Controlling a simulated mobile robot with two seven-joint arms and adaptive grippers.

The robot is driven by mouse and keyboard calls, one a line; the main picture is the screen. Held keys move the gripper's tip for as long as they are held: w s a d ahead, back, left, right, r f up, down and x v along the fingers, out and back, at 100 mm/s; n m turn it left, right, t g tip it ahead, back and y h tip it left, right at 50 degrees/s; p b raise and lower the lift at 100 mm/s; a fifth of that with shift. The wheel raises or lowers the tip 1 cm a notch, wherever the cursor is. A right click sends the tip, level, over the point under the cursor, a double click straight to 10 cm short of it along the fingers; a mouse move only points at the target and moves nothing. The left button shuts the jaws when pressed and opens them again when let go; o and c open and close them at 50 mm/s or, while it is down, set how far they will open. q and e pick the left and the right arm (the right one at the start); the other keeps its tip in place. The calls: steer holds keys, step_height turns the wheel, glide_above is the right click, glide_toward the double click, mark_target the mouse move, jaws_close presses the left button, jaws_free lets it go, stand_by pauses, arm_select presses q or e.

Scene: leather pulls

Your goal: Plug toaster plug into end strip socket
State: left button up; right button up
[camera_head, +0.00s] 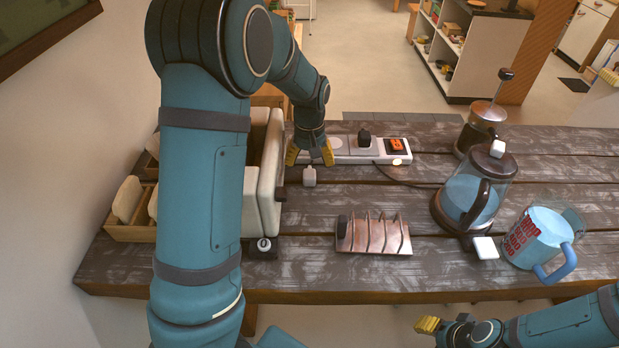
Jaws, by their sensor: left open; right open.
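A white power strip (350,157) lies along the back of the dark wooden table. A black plug (364,136) stands in it, and an orange switch (397,145) is at its right end. A small white plug (309,177) is on the table just in front of the strip's left part. My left gripper (309,154) is open, its yellow fingertips spread over the strip's left end, behind the white plug. That end is partly hidden. The cream toaster (270,170) is at left, partly behind my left arm. My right gripper (428,325) is open, low at front right, off the table.
A metal toast rack (373,236) stands at the middle front. A wooden box (130,232) is at far left. A dark cord (400,182) runs from the strip's right end towards the kettle.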

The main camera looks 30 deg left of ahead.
mark_target(309, 173)
arm_select(q)
steer(key=shift+f, duration=0.2)
steer(key=shift+f, duration=0.1)
step_height(309, 173, down, 5)
steer(key=shift+f, duration=0.2)
steer(key=shift+c, duration=0.2)
stand_by(0.3)
steer(key=c, duration=1.1)
